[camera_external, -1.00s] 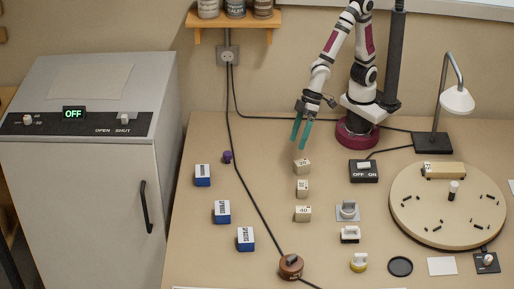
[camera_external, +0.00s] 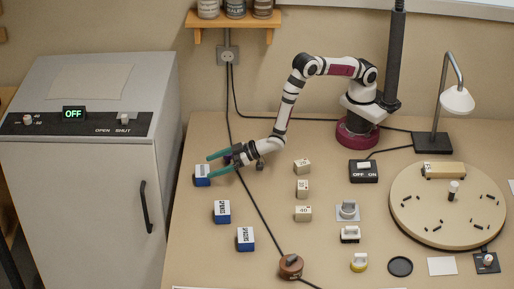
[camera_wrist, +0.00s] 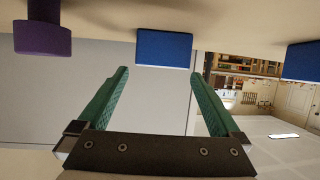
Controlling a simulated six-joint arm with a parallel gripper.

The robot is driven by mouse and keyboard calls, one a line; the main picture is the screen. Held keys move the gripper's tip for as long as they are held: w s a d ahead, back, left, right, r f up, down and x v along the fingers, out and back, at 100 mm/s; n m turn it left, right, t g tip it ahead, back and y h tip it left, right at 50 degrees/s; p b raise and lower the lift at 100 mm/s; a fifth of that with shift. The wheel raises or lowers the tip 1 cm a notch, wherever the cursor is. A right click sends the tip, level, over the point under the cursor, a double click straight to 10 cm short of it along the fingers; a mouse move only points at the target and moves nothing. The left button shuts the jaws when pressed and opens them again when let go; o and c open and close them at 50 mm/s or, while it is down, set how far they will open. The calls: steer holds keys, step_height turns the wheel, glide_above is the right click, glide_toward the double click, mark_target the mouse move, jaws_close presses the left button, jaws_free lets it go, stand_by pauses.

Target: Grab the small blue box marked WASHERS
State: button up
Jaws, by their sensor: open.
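Three small blue boxes with white label tops stand on the left of the bench: a far one (camera_external: 202,182), a middle one (camera_external: 222,218) and a near one (camera_external: 245,246). The labels are too small to read, so I cannot tell which says WASHERS. My gripper (camera_external: 209,166) is open, its green fingers pointing left at the far box; one finger overlaps it in the picture. In the wrist view, a blue box (camera_wrist: 164,48) lies ahead of the gap between the open fingertips (camera_wrist: 159,73), with nothing held. Another blue box (camera_wrist: 302,60) is at the right edge.
A purple knob-like object (camera_wrist: 42,35) is close by, mostly hidden behind my gripper in the external view. A black cable crosses the bench beneath my wrist. Small beige blocks (camera_external: 303,213) stand to the right. A grey cabinet (camera_external: 80,210) stands left of the bench.

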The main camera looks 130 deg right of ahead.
mark_target(205, 170)
steer(key=x, duration=0.5)
steer(key=shift+s+a+f, duration=0.1)
steer(key=shift+a+f, duration=0.05)
steer(key=shift+f, duration=0.2)
steer(key=c, duration=1.2)
steer(key=shift+r, duration=0.15)
